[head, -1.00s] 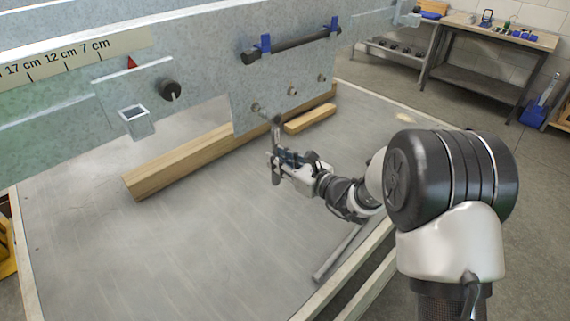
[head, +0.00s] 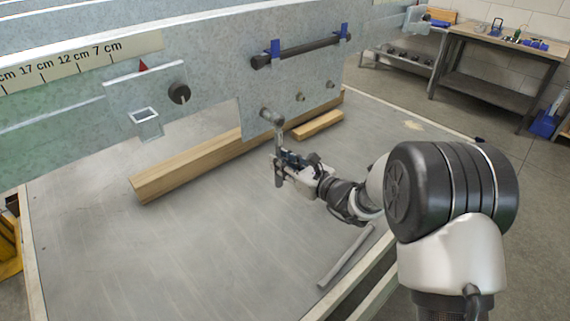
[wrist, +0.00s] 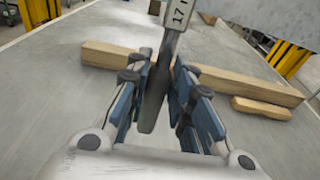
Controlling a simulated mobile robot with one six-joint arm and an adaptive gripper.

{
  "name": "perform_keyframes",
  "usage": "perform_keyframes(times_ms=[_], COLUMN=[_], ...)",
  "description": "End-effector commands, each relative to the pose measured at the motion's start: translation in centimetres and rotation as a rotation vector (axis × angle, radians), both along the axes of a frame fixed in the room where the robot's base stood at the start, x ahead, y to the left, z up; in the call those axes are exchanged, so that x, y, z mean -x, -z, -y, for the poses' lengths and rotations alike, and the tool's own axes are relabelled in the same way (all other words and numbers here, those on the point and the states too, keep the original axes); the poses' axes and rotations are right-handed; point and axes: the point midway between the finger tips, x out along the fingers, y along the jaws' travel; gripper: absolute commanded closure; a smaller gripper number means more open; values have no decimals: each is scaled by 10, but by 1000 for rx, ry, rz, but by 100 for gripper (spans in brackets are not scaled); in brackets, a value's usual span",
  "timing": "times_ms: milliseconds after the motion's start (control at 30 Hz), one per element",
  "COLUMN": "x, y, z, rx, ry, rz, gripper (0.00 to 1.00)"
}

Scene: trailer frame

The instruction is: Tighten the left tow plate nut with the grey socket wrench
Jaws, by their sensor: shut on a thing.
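My gripper (head: 281,163) is shut on the handle of the grey socket wrench (head: 279,136), which hangs upright below its head. The wrench head is at the left nut of the tow plate (head: 252,130) and covers that nut; how fully it is seated cannot be told. The plate's middle nut (head: 300,97) and right nut (head: 331,85) show bare. In the wrist view the wrench handle (wrist: 154,100) stands between my gripper's fingers (wrist: 160,85), and its head is marked 17. The left nut is out of sight there.
A long wooden beam (head: 190,167) and a short wood block (head: 318,125) lie on the table (head: 220,240) below the plate. A grey bar (head: 346,257) lies near the table's right edge. A dark bar in blue clips (head: 300,50) is above the nuts. The table's front is clear.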

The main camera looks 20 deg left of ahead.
Motion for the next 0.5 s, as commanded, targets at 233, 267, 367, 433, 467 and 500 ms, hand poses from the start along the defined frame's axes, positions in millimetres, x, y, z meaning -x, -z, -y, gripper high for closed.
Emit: perform_keyframes(times_ms=[233, 267, 367, 433, 467, 500], x=[-3, -3, -4, -4, -4, -4], y=[-1, -2, -2, -2, -2, -2], z=[-7, -8, -9, -9, -9, -9], rx=[-4, -4, -4, -4, -4, -4], ry=[-1, -1, 0, 0, 0, 0], rz=[1, 1, 2, 2, 2, 2], gripper=[100, 100, 100, 100, 100, 100])
